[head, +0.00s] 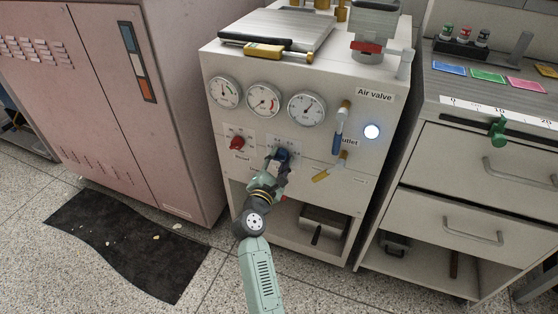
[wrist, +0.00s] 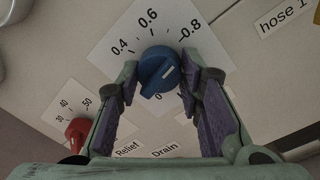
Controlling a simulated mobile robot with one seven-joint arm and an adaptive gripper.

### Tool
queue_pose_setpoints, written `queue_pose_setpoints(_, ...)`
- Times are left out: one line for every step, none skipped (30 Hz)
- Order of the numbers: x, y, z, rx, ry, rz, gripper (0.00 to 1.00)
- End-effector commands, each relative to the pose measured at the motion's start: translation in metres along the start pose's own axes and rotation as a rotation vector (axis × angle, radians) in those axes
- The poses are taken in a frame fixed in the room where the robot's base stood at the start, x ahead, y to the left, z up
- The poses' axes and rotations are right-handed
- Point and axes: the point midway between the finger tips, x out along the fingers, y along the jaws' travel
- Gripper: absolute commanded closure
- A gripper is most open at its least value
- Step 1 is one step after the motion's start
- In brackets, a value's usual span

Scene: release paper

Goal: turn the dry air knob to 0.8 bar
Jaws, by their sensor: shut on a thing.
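The blue dry air knob (wrist: 157,66) sits on a white scale plate (wrist: 110,55) marked 0.4, 0.6 and 0.8 in the wrist view. A white mark on the knob points right and slightly up, below the 0.8 label. My gripper (wrist: 160,79) is shut on the knob, with one finger at its left and one at its right. In the head view the knob (head: 284,154) is partly hidden by my gripper (head: 277,158), on the front of the white cabinet (head: 330,90).
A red knob (head: 237,143) is left of the blue one; it also shows in the wrist view (wrist: 77,132). Three gauges (head: 263,100) are above. Blue and yellow valve handles (head: 330,172) and a lit white button (head: 372,131) are at the right.

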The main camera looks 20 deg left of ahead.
Motion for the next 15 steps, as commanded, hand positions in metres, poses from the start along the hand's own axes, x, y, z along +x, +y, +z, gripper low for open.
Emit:
queue_pose_setpoints(0.0008, -0.0001, 0.001, 0.0, -0.002, 0.0, 0.94)
queue_pose_setpoints(0.0008, -0.0001, 0.001, 0.0, -0.002, 0.0, 0.94)
queue_pose_setpoints(0.0008, -0.0001, 0.001, 0.0, -0.002, 0.0, 0.94)
queue_pose_setpoints(0.0008, -0.0001, 0.001, 0.0, -0.002, 0.0, 0.65)
queue_pose_setpoints(0.0008, -0.0001, 0.0009, 0.0, -0.002, 0.0, 0.63)
queue_pose_setpoints(0.0008, -0.0001, 0.0008, 0.0, -0.001, 0.0, 0.6)
queue_pose_setpoints(0.0007, -0.0001, 0.0007, -0.001, -0.001, 0.0, 0.58)
queue_pose_setpoints(0.0006, 0.0, 0.0007, -0.001, -0.001, 0.0, 0.56)
queue_pose_setpoints(0.0006, 0.0, 0.0006, -0.001, -0.001, 0.0, 0.54)
queue_pose_setpoints(0.0005, 0.0, 0.0005, -0.001, -0.001, 0.0, 0.52)
queue_pose_setpoints(0.0004, 0.0, 0.0005, -0.001, -0.001, 0.0, 0.5)
queue_pose_setpoints(0.0004, 0.0, 0.0004, -0.001, -0.001, 0.0, 0.47)
queue_pose_setpoints(0.0003, 0.0, 0.0003, -0.001, -0.001, 0.0, 0.46)
queue_pose_setpoints(0.0003, 0.0, 0.0003, -0.001, -0.001, 0.0, 0.46)
queue_pose_setpoints(0.0003, 0.0, 0.0002, -0.001, 0.0, 0.0, 0.46)
